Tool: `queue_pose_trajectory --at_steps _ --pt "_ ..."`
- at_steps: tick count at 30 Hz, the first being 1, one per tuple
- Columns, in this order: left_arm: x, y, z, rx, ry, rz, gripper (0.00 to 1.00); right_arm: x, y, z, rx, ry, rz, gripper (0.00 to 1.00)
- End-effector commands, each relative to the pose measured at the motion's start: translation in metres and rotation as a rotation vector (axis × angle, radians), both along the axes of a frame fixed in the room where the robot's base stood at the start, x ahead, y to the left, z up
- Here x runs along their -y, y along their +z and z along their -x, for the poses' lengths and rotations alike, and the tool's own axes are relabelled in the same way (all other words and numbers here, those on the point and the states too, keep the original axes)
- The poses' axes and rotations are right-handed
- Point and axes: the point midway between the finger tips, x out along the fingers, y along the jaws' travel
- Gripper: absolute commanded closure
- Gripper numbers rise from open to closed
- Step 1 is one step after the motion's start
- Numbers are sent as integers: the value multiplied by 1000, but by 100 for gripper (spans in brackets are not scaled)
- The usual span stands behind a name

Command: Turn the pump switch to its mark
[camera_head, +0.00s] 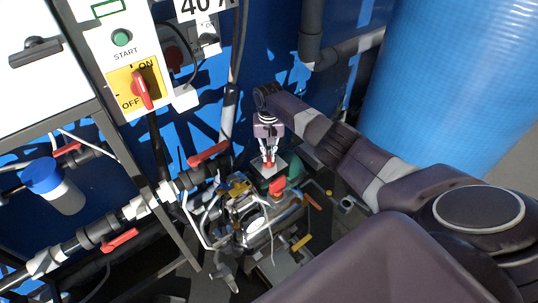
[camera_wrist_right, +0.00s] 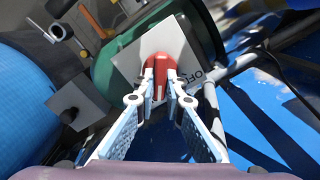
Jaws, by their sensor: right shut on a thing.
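The pump switch is a red knob on a pale plate; in the right wrist view the knob (camera_wrist_right: 160,72) stands in the middle of the plate (camera_wrist_right: 128,66), with the letters "OF" partly visible at the plate's right edge. My right gripper (camera_wrist_right: 160,88) is shut on the knob, one finger on each side. In the head view my right gripper (camera_head: 268,150) reaches down to the small red knob (camera_head: 269,163) on the pale plate. The switch's mark cannot be made out. My left gripper is not in view.
A panel at upper left carries a green START button (camera_head: 121,38) and a red ON/OFF knob (camera_head: 143,90) on yellow. Pipes with red valve handles (camera_head: 209,154) run left of the gripper. A large blue tank (camera_head: 455,75) stands at right. Cluttered metal parts (camera_head: 250,215) lie below.

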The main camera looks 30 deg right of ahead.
Motion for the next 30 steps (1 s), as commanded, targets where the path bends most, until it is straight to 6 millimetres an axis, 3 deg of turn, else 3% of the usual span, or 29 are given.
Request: queue_pose_trajectory --at_steps 30 --pt "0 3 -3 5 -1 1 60 -7 1 -2 3 951 0 100"
